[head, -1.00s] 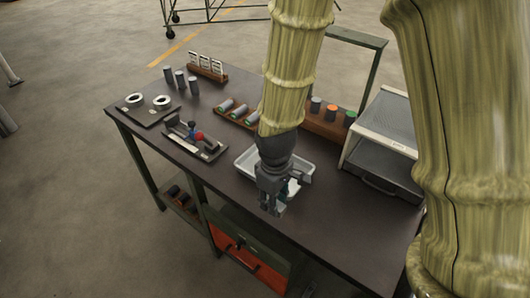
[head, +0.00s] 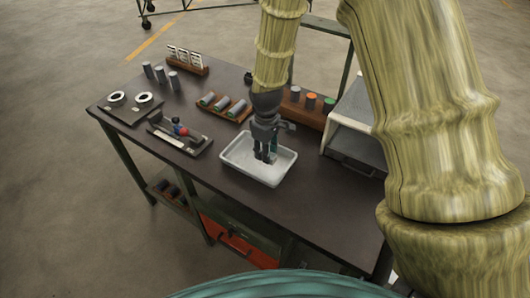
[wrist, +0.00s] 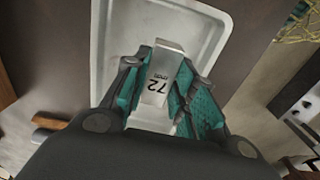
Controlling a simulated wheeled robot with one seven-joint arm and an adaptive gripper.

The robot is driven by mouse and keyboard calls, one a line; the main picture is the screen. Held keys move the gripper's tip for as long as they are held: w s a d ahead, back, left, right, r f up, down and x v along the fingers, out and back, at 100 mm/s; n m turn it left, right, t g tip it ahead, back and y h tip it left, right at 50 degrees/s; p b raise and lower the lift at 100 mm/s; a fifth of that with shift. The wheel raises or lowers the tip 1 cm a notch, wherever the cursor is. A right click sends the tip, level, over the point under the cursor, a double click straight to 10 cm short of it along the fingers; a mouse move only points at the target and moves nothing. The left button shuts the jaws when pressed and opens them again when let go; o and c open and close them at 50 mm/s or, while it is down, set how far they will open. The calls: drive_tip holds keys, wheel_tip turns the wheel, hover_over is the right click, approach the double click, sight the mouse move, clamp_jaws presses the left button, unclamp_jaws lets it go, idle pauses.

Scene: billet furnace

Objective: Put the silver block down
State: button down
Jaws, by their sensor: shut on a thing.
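The silver block (wrist: 160,72) is in the wrist view, a bright metal bar marked "72" between my fingers. My gripper (wrist: 155,95) is shut on it, with teal pads on both sides. In the head view my gripper (head: 265,157) points down over the white tray (head: 238,163), its fingertips within the tray's outline. The block is mostly hidden there by the fingers. In the wrist view the tray (wrist: 215,30) lies behind the block. I cannot tell whether the block touches the tray floor.
A fixture with a red knob (head: 183,132) and a rack of cylinders (head: 228,106) stand left of the tray. A wooden block with coloured-top cylinders (head: 305,108) and a grey box (head: 357,135) stand to the right. The table front (head: 300,210) is bare.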

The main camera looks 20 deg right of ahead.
drive_tip(key=shift+w+d+r, duration=0.1)
drive_tip(key=shift+w+d, duration=0.1)
drive_tip(key=shift+d, duration=0.05)
drive_tip(key=shift+w, duration=0.25)
drive_tip(key=shift+w+f, duration=0.3)
drive_tip(key=shift+f, duration=0.25)
drive_tip(key=shift+s+f+p, duration=0.25)
drive_tip(key=shift+f+p, duration=0.25)
drive_tip(key=shift+p, duration=0.15)
drive_tip(key=shift+w+f+p, duration=0.1)
drive_tip(key=shift+f+p, duration=0.2)
drive_tip(key=shift+f, duration=0.65)
